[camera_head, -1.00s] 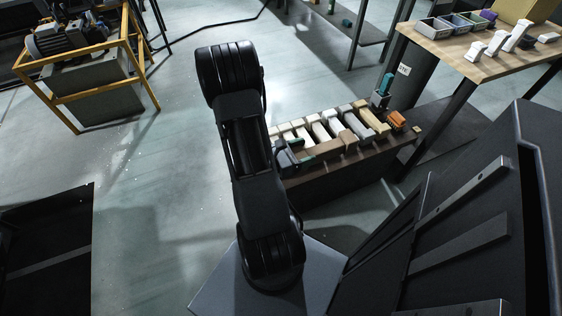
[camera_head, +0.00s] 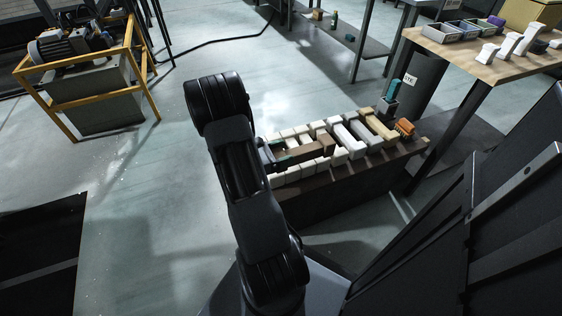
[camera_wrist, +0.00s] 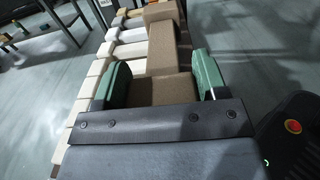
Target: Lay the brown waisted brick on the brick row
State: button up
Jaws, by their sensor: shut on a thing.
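The brown waisted brick (camera_head: 303,153) is wide at its ends and narrow in the middle. My gripper (camera_wrist: 162,84) is shut on its near end, with a green finger on each side. The brick (camera_wrist: 170,48) points away from my gripper in the wrist view. In the head view my gripper (camera_head: 271,154) is at the left part of the brick row (camera_head: 358,133), and the brick lies across the pale bricks. I cannot tell whether it touches them. The row has several white, grey and tan bricks side by side, partly hidden by the held brick and my arm.
A wooden table (camera_head: 478,70) with bins and white pieces is at upper right. Open floor lies left, with a yellow-framed machine (camera_head: 92,85).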

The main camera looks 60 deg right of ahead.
jog(key=f+b, duration=0.1)
jog(key=f, duration=0.1)
jog(key=f+b, duration=0.1)
jog(key=f, duration=0.1)
jog(key=shift+w+d+b, duration=0.15)
jog(key=shift+w+b, duration=0.15)
jog(key=shift+w, duration=0.05)
jog(key=o, duration=1.3)
jog(key=shift+f, duration=0.1)
